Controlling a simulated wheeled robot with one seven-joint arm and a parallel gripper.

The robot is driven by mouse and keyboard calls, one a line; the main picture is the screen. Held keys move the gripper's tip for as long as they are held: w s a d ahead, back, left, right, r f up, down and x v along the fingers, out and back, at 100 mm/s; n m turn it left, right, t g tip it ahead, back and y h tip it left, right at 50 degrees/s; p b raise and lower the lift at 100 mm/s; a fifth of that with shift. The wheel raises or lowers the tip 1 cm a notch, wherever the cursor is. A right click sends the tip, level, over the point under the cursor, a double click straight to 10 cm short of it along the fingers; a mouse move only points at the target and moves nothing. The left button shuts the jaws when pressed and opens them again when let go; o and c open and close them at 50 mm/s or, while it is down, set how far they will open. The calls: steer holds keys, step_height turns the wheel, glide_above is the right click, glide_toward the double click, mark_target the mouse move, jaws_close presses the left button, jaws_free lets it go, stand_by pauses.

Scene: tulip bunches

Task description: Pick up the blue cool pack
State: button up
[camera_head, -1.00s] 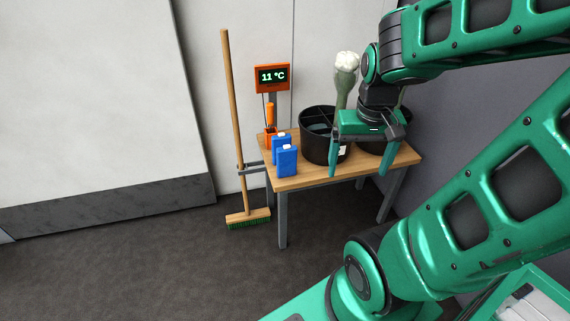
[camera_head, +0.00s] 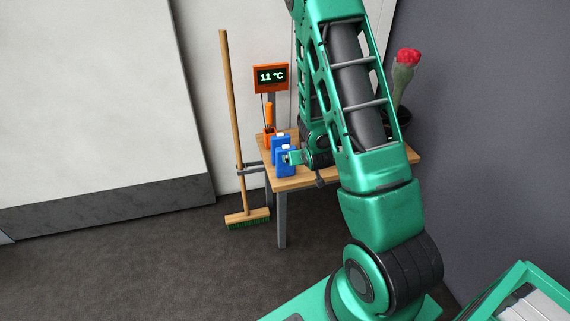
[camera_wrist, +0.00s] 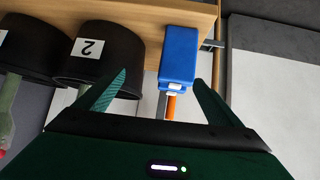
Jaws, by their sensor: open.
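Two blue cool packs with white caps stand upright on the wooden table: a front one (camera_head: 283,171) and one behind it (camera_head: 277,143). In the wrist view a blue pack (camera_wrist: 179,55) lies ahead, in the gap between my fingers and nearer the right one; the other is not clearly seen there. My gripper (camera_head: 294,157) is beside the front pack, with a finger overlapping its right part in the head view. In the wrist view my gripper (camera_wrist: 160,80) is open, with nothing clamped. I cannot tell whether the fingers reach around the pack.
Black buckets, one labelled 2 (camera_wrist: 100,55), stand beside the pack on the table (camera_head: 297,183). An orange temperature display (camera_head: 271,77) and an orange-handled tool (camera_head: 269,116) are behind. A broom (camera_head: 233,120) leans at the table's left. My arm hides much of the table.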

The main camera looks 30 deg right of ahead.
step_height(320, 180, down, 6)
steer(key=w+a+f+t, duration=0.1)
steer(key=w+a+t, duration=0.1)
steer(key=a+t, duration=0.1)
steer(key=shift+n+t, duration=0.3)
steer(key=shift+n, duration=0.1)
steer(key=x, duration=1)
steer(key=shift+w+d+r, duration=0.15)
steer(key=shift+r, duration=0.2)
steer(key=c, duration=1.5)
steer(key=shift+o, duration=0.2)
steer(key=shift+r, duration=0.1)
